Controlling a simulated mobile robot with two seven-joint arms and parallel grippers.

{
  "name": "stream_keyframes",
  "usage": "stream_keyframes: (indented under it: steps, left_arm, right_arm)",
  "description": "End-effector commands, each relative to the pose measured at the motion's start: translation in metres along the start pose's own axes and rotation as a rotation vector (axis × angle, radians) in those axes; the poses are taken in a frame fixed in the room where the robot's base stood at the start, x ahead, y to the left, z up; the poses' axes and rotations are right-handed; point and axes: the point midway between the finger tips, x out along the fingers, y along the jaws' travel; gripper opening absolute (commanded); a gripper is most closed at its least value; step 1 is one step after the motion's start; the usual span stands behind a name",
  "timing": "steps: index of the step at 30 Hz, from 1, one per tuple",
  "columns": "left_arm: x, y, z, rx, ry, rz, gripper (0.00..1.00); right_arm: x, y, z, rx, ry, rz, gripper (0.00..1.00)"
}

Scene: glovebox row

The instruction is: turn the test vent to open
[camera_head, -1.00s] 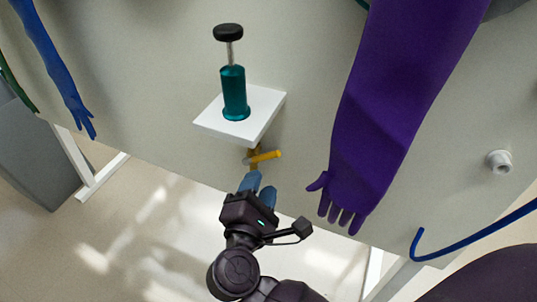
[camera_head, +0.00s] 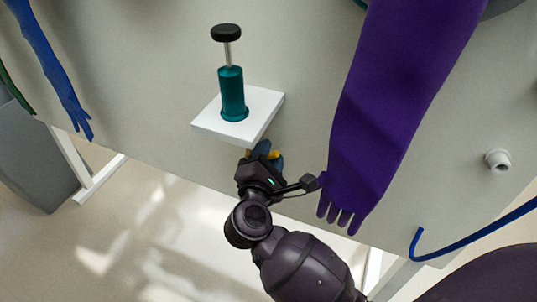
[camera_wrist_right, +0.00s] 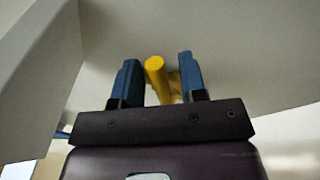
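The test vent's yellow handle (camera_head: 273,154) sits on the wall panel just below the white shelf, mostly hidden by my gripper in the head view. In the right wrist view the yellow handle (camera_wrist_right: 157,72) stands between the two blue fingers. My right gripper (camera_head: 266,155) is open around it, with a finger on each side (camera_wrist_right: 160,80). Small gaps show beside the handle, so the fingers do not look closed on it. Another yellow part of the vent shows behind the handle, near the right finger. My left gripper is not in view.
A teal pump with a black knob (camera_head: 232,92) stands on the white shelf (camera_head: 262,112) right above my gripper. A purple glove (camera_head: 385,120) hangs close on the right, near my wrist. A blue glove (camera_head: 55,75) hangs far left. A white fitting (camera_head: 497,161) is on the right.

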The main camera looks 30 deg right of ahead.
Motion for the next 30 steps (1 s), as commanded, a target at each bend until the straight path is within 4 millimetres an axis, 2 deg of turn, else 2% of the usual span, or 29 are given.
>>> stream_keyframes:
  steps: [1, 7, 17, 22, 30]
  left_arm:
    - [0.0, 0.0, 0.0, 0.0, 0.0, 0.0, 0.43]
    - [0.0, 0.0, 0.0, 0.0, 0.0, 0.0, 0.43]
    - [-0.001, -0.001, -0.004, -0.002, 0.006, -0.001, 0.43]
    - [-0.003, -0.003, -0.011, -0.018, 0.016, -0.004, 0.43]
    - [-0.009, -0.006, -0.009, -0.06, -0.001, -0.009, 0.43]
  right_arm:
    - [0.0, 0.0, 0.0, 0.0, 0.0, 0.0, 0.3]
    - [0.0, 0.0, 0.0, 0.0, 0.0, 0.0, 0.0]
    - [0.0, 0.002, 0.001, -0.015, 0.002, -0.002, 0.0]
    - [0.002, 0.013, 0.003, -0.111, 0.02, -0.008, 0.0]
    - [0.005, 0.029, 0.001, -0.323, 0.061, -0.023, 0.0]
